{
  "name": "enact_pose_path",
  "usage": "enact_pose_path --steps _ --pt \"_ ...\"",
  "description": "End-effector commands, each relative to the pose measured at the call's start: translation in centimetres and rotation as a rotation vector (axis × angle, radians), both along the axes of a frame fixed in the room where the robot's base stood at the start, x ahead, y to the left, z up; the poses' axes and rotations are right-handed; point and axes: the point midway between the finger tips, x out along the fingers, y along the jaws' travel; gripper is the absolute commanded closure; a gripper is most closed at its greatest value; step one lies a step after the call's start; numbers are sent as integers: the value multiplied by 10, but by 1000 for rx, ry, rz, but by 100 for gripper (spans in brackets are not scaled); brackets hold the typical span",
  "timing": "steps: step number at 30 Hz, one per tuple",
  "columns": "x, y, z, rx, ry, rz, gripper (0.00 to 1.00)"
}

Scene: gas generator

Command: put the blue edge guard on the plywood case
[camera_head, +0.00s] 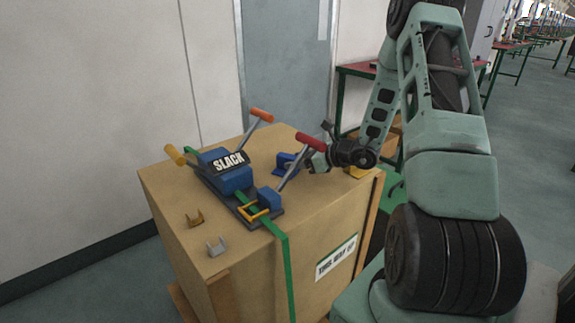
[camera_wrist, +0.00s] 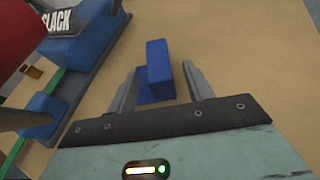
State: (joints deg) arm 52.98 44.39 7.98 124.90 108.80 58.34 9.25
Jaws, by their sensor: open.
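The plywood case (camera_head: 325,217) stands in front of me with its flat top facing up. The blue edge guard (camera_head: 284,164) is on the case top, right of the strap tensioner. It also shows in the wrist view as an L-shaped blue block (camera_wrist: 158,62). My gripper (camera_head: 312,162) is low over the case top beside the guard.
A blue tensioner labelled SLACK (camera_head: 228,180) with orange, red and yellow handles sits on the case, close left of my gripper. A green strap (camera_head: 286,262) runs over the case's front edge. Brown (camera_head: 195,218) and grey (camera_head: 216,246) clips lie at the left, and a yellow piece (camera_head: 355,172) at the right.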

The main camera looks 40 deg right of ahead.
Motion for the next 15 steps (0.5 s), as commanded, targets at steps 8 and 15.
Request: enact_pose_path --steps 8,15 --pt "32 11 -15 -1 0 1 49" --pt "33 11 -15 -1 0 0 57"
